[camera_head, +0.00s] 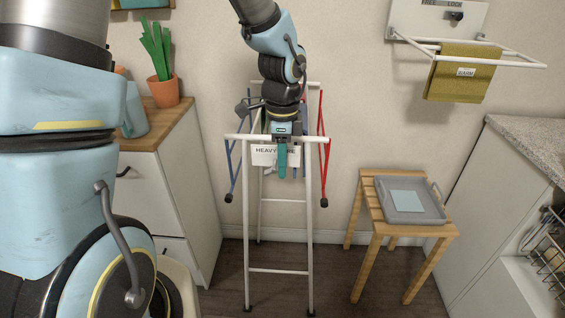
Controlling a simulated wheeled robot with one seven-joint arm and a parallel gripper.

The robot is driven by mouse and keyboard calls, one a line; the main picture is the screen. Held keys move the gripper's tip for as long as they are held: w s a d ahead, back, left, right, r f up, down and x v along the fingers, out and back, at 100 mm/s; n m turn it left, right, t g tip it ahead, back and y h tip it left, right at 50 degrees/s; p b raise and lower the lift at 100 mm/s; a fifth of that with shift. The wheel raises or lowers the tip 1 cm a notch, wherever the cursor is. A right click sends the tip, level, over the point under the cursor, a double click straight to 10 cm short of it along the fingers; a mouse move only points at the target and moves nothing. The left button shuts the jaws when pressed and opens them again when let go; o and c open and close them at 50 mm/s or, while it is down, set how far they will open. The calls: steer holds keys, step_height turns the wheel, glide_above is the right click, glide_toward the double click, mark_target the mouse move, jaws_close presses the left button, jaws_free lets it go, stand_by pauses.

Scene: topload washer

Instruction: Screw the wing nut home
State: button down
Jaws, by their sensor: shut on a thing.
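My gripper (282,174) points down at the top front of a white folding drying rack (249,270), in front of a white label (262,156) that reads "HEAVY" and more letters partly covered by it. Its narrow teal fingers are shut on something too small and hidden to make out. I cannot pick out the wing nut; my gripper and wrist cover the middle of the rack's top. The rack stands upright, with a blue arm (229,170) on the left and a red arm (326,170) on the right.
A wall rack (520,62) holds a mustard towel (460,85); its "FREE LOCK" plate carries a dark knob (456,16). A wooden stool (372,212) bears a grey tray (425,215). A cabinet with a potted plant (165,92) stands left, a counter (530,138) right.

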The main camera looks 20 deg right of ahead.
stand_by(0.3)
steer(key=shift+s+d+f+t+y+b, duration=0.15)
steer(key=shift+t+y+b, duration=0.25)
steer(key=shift+y, duration=0.4)
steer(key=shift+d+f+t+y+b, duration=0.15)
steer(key=shift+t+y+b, duration=0.25)
steer(key=shift+y, duration=0.4)
steer(key=c, duration=0.7)
jaws_free()
steer(key=b+v, duration=0.1)
steer(key=v, duration=0.9)
steer(key=shift+d+r, duration=0.15)
steer(key=shift+r, duration=0.2)
